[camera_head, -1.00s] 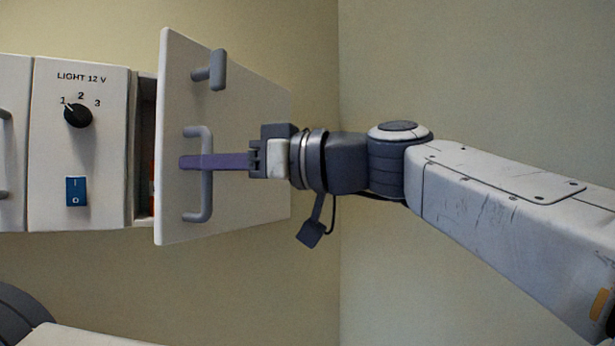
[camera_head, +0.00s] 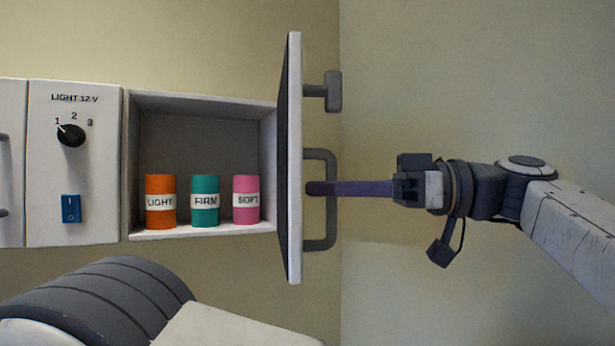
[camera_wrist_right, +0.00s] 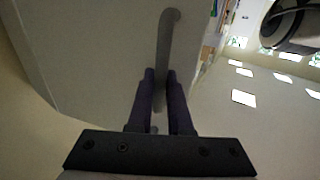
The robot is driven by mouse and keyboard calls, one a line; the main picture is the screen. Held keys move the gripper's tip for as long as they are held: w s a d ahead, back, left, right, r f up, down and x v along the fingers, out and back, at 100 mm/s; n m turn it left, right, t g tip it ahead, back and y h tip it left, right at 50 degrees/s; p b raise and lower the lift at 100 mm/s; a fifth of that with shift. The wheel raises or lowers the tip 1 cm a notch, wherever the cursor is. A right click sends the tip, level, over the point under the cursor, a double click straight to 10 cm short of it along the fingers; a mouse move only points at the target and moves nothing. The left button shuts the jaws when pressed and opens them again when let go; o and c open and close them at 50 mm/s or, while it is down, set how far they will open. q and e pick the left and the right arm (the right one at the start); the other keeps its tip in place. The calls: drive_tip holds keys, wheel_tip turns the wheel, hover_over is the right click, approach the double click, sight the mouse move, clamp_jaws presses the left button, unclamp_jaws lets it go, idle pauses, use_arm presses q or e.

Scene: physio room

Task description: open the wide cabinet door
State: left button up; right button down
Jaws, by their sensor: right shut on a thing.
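The wide cabinet door (camera_head: 295,110) stands swung out, seen nearly edge-on at the right side of the cabinet (camera_head: 205,140). Its grey bar handle (camera_head: 331,225) is on the outer face, and a smaller grey fitting (camera_head: 334,91) sits above it. My right gripper (camera_head: 316,188) reaches in from the right and is shut on the bar handle. In the right wrist view, the two fingers (camera_wrist_right: 160,78) close around the handle (camera_wrist_right: 168,32), with the door face (camera_wrist_right: 90,50) to the left. My left gripper is not in view.
Inside the cabinet stand an orange LIGHT roll (camera_head: 160,190), a teal FIRM roll (camera_head: 205,189) and a pink SOFT roll (camera_head: 246,187). Left is a panel with a black knob (camera_head: 71,135) and blue switch (camera_head: 71,208). The wall lies behind the door.

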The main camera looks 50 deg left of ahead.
drive_tip(key=shift+w+d+p, duration=0.25)
drive_tip(key=shift+w+d, duration=0.05)
drive_tip(key=shift+w, duration=0.55)
drive_tip(key=shift+w+d+p, duration=0.3)
drive_tip(key=shift+w+d, duration=0.05)
drive_tip(key=shift+w, duration=0.45)
drive_tip(key=shift+w+d+p, duration=0.25)
drive_tip(key=shift+w+d, duration=0.05)
drive_tip(key=shift+w, duration=0.55)
drive_tip(key=c, duration=0.8)
unclamp_jaws()
drive_tip(key=shift+a, duration=0.1)
drive_tip(key=shift+c, duration=0.2)
